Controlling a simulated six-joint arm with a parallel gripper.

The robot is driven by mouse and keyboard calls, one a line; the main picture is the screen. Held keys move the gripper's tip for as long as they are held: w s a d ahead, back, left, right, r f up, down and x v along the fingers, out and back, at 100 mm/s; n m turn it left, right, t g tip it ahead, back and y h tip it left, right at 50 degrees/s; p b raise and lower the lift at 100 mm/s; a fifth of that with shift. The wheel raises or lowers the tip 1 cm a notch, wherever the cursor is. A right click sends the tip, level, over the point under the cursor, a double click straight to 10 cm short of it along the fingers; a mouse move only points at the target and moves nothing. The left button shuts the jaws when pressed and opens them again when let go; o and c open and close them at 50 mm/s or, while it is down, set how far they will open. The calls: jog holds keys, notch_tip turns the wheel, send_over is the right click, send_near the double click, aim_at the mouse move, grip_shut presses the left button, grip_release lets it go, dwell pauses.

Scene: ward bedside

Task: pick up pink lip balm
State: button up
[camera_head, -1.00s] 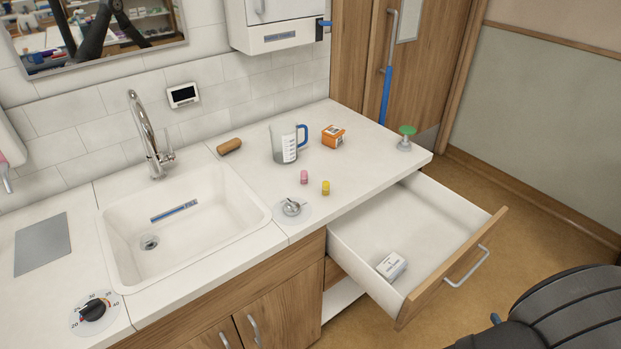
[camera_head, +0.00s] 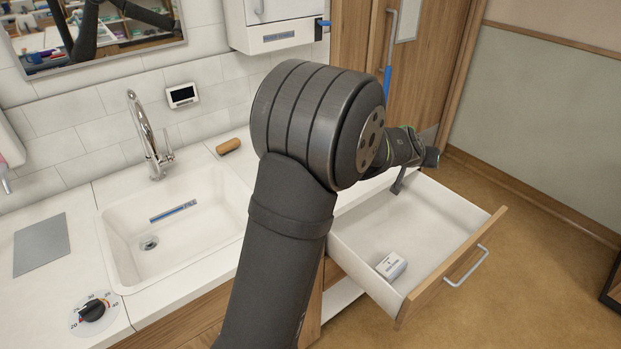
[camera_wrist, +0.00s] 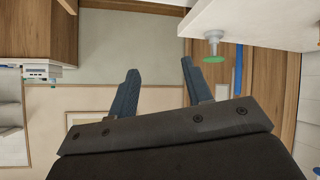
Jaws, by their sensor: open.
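The pink lip balm is in neither view now; my arm covers the part of the counter where a small pink cylinder stood in the earlier head view. My gripper shows in the wrist view (camera_wrist: 160,68) with its two dark fingers spread apart and nothing between them. In the head view the end of my arm reaches to the right, over the counter's right end and the open drawer.
The open drawer (camera_head: 440,215) holds a small white box (camera_head: 391,266). The jug and orange box are hidden.

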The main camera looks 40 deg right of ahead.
jog(key=w+a+r+y, duration=0.3)
jog(key=w+a, duration=0.8)
jog(key=a, duration=0.2)
jog(key=w+a+r+y, duration=0.2)
jog(key=w+a+y, duration=0.1)
jog(key=w+a, duration=0.9)
jog(key=shift+n+y, duration=0.3)
jog(key=x, duration=0.6)
jog(key=a+x, duration=0.1)
jog(key=x, duration=0.3)
jog(key=shift+s+f, duration=0.3)
jog(key=shift+s, duration=0.05)
jog(key=shift+x, duration=3.15)
jog(key=shift+w+a, duration=0.1)
jog(key=shift+w, duration=0.05)
grip_shut()
jog(key=shift+r, duration=0.1)
